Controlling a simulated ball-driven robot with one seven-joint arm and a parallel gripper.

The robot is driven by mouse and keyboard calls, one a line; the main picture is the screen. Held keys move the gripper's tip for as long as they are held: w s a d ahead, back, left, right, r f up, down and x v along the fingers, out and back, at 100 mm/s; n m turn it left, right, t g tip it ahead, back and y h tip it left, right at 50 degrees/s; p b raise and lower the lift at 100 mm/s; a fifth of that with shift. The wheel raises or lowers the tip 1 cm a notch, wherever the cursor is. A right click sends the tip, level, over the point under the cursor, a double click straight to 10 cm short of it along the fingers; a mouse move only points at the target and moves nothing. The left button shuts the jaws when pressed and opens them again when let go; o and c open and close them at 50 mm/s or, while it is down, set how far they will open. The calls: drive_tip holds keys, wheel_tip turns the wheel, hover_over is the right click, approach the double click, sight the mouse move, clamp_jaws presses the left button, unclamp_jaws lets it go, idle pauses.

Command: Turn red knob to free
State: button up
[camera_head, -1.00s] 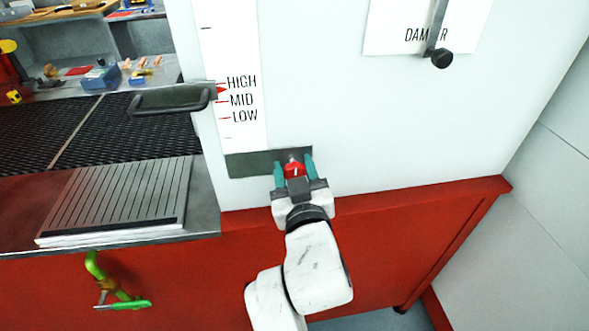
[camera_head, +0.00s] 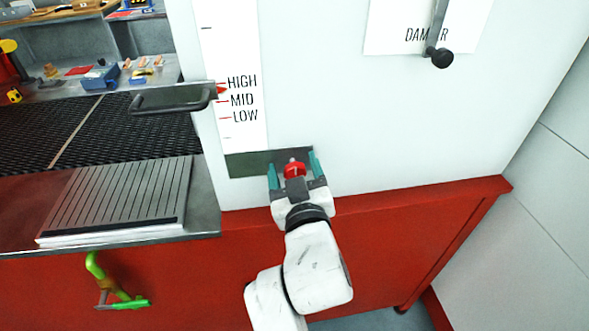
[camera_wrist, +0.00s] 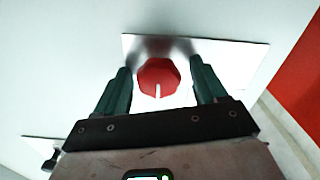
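The red knob (camera_head: 294,169) sits on a dark metal plate (camera_head: 245,165) low on the white machine wall. In the wrist view the knob (camera_wrist: 158,77) is red with a white pointer line, which points toward the bottom of that picture. My gripper (camera_head: 294,167) is at the knob with its teal fingers spread, one on each side. In the wrist view my gripper (camera_wrist: 160,84) shows gaps between both fingers and the knob, so it is open and holds nothing. I cannot read any marking around the knob.
A dark handle (camera_head: 172,99) stands out left of the HIGH/MID/LOW scale (camera_head: 240,60). A damper lever with a black ball (camera_head: 440,57) hangs at the upper right. A red ledge (camera_head: 420,196) runs just below the plate. The wall right of the knob is clear.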

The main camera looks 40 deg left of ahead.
drive_tip(key=v, duration=1)
drive_tip(key=shift+s+d+b, duration=0.25)
drive_tip(key=shift+s+b, duration=0.05)
drive_tip(key=shift+b, duration=0.05)
